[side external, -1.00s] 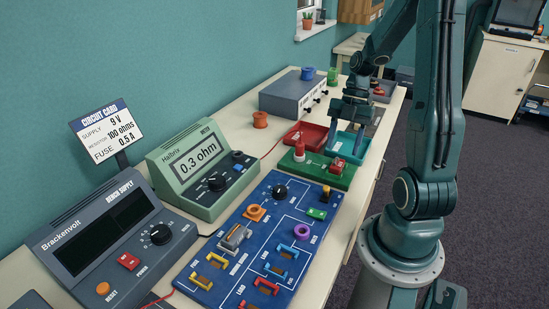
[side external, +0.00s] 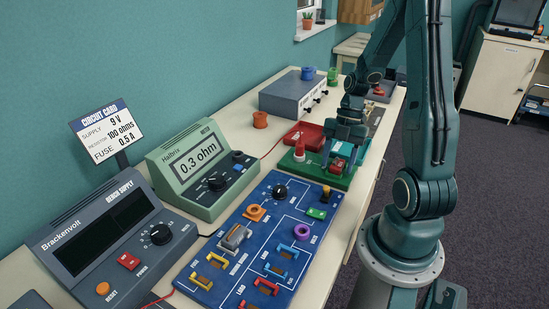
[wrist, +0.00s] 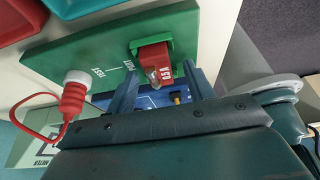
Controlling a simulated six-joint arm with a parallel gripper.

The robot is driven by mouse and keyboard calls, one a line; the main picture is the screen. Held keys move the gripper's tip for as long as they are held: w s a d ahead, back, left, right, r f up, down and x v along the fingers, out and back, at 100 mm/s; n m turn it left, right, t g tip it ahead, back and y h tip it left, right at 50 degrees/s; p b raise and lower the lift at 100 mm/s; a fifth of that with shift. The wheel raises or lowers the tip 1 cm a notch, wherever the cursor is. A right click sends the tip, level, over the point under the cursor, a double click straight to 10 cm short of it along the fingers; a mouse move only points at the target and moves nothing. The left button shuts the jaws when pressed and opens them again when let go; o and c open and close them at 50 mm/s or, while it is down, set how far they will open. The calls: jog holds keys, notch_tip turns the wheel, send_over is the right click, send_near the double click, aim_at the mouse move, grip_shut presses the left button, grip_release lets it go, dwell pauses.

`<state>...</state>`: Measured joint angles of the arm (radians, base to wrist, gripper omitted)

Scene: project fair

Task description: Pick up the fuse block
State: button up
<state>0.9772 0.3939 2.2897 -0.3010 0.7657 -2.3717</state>
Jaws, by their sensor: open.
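The fuse block, a red block (wrist: 152,58) with a white marking, sits in a green holder on the green test board (wrist: 95,52). In the side view the red block (side external: 337,164) stands at the board's right end, partly covered by my gripper. My gripper (wrist: 162,80) is open, its two dark blue fingers apart on either side of the block in the wrist view. In the side view my gripper (side external: 341,154) is low over the board, at the block. I cannot tell whether the fingers touch it.
A red-topped white probe (wrist: 74,88) with a red lead stands on the same board, left of the block. Red (side external: 303,131) and teal trays lie behind. The blue circuit board (side external: 262,240), meter (side external: 201,165) and bench supply (side external: 118,235) fill the near table.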

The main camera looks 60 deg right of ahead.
aim_at(338, 163)
jog(key=shift+c, duration=0.4)
jog(key=c, duration=1)
jog(key=shift+r, duration=0.2)
notch_tip(338, 163, up, 20)
jog(key=shift+f, duration=0.2)
jog(key=shift+r, duration=0.2)
dwell(0.6)
jog(key=shift+r, duration=1.25)
